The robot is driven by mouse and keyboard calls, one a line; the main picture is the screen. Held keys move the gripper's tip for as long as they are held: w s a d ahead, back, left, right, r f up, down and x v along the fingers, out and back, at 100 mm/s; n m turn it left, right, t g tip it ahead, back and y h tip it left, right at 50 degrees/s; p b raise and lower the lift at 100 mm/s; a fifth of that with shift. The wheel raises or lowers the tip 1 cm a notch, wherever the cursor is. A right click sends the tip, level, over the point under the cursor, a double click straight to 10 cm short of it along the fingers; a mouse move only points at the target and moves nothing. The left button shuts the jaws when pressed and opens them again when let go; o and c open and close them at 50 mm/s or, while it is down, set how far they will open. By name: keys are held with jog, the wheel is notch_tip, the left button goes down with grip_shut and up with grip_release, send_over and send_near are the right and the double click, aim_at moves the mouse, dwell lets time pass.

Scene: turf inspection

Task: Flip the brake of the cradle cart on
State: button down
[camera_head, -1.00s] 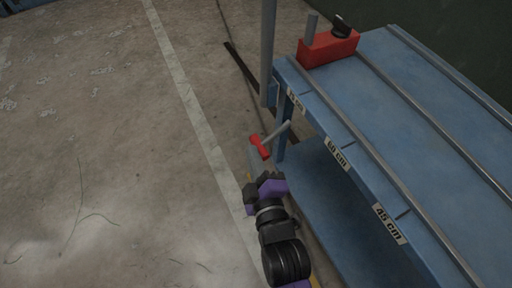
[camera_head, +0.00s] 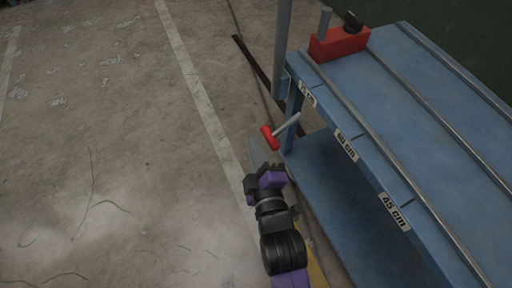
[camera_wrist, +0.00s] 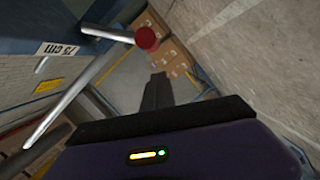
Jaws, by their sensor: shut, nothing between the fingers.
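The cradle cart (camera_head: 335,175) is a blue frame with a flat top, metal rails and centimetre labels. In the wrist view the red end (camera_wrist: 147,38) shows close up, on a grey bar that reaches to the cart's edge (camera_wrist: 20,46). My gripper (camera_head: 254,157) is just below and left of the red end in the head view. Its fingers (camera_wrist: 157,90) are together and empty, apart from the lever in the wrist view. Which lever position is on cannot be told.
A red block (camera_head: 340,43) with a grey peg and black knob sits on the cart's far end. A grey upright post (camera_head: 282,50) stands beside that corner. The concrete floor (camera_head: 120,130) left of the cart is open, with a pale painted line (camera_head: 190,75).

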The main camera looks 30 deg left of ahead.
jog(key=p+v, duration=0.3)
jog(key=v, duration=0.7)
jog(key=shift+s+a+r, duration=0.2)
jog(key=shift+r, duration=0.1)
jog(key=s+d+r+m+t+h, duration=0.2)
jog(key=s+d+r+m, duration=0.1)
jog(key=d+m, duration=0.45)
jog(key=s+d+r+m+t+h, duration=0.1)
jog(key=s+d+r+m, duration=0.25)
jog(key=d+m, duration=0.4)
jog(key=s+d+m+g+h, duration=0.1)
jog(key=s+d+m+h, duration=0.5)
jog(key=s+d, duration=0.8)
notch_tip(320, 180, up, 30)
jog(key=w+h+p, duration=0.1)
jog(key=p, duration=2.9)
jog(key=shift+w+d+r+n, duration=0.2)
jog(key=shift+w+d+n, duration=0.1)
jog(key=shift+d, duration=0.15)
